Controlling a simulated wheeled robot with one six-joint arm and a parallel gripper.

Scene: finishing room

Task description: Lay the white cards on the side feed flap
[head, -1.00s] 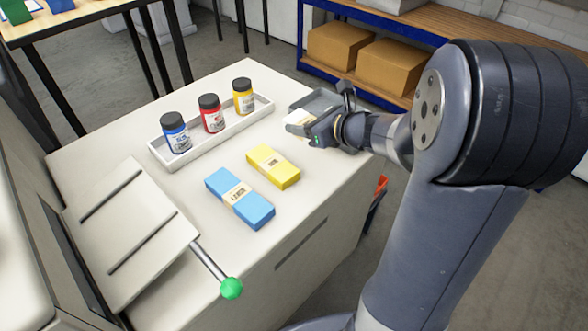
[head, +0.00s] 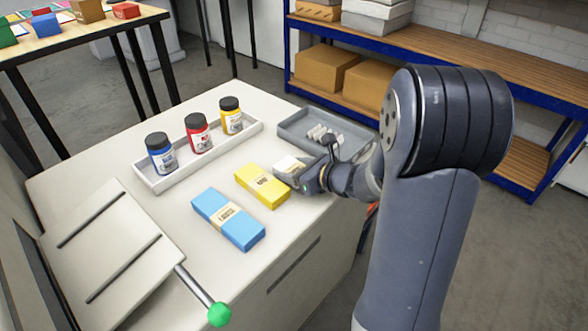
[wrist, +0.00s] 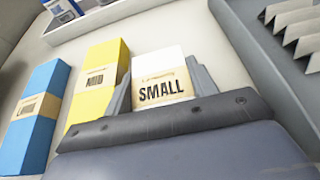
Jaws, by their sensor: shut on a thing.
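The white card pack (head: 287,164) is held in my gripper (head: 290,174), just right of the yellow pack on the white machine top. In the wrist view the white pack (wrist: 160,72) has a tan band reading "SMALL", and the jaws of my gripper (wrist: 160,85) press on both its sides. Whether it touches the top is unclear. The side feed flap (head: 108,245) slopes at the left, with two dark slots and a green-knobbed lever (head: 219,314). It is empty.
A yellow pack (head: 262,187) and a blue pack (head: 228,219) lie between my gripper and the flap. A white tray (head: 155,188) holds blue, red and yellow bottles behind them. A grey tray (head: 290,127) with small pale pieces stands at the back right.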

